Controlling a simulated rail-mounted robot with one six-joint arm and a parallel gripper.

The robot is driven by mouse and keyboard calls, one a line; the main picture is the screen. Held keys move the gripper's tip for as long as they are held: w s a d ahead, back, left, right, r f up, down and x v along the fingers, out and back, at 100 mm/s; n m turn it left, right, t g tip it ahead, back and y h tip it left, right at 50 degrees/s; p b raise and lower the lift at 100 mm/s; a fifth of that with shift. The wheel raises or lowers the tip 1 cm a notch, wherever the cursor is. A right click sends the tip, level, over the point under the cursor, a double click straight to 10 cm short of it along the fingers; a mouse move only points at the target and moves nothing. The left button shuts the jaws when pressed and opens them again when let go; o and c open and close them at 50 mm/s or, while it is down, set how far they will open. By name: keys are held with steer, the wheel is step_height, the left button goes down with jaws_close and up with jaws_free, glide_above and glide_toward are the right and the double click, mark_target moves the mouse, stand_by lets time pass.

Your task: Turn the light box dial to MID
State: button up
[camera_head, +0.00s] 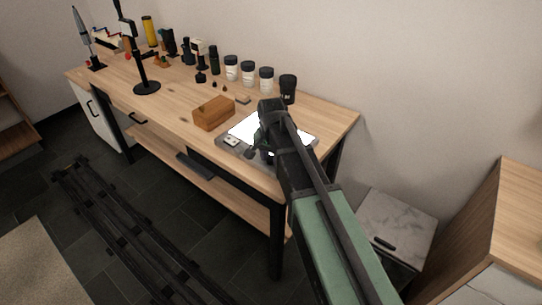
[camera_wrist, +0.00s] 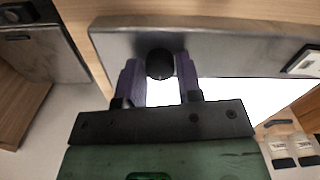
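The light box (camera_head: 224,148) lies on the near right part of the wooden table, its panel glowing white. In the wrist view its grey metal rim (camera_wrist: 225,45) crosses the picture, with the lit panel below. The round black dial (camera_wrist: 160,63) sits on this rim. My gripper (camera_wrist: 160,70) has its two purple fingers on either side of the dial, with narrow gaps seeming to show beside it. I cannot tell any contact. The dial's setting cannot be read. In the head view my arm covers the dial and the fingertips.
A white-faced part (camera_wrist: 305,61) is on the rim to the right. A wooden box (camera_head: 213,113) stands left of the light box. Several jars (camera_head: 248,73) line the back, with a black one (camera_head: 288,88) near the arm. A stand (camera_head: 146,86) is farther left.

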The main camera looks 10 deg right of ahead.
mark_target(271, 158)
steer(key=o, duration=0.3)
steer(key=shift+o, duration=0.2)
steer(key=shift+r, duration=0.1)
step_height(271, 158, up, 11)
steer(key=p, duration=1.1)
steer(key=shift+f, duration=0.2)
steer(key=s+n, duration=0.8)
steer(key=s, duration=0.9)
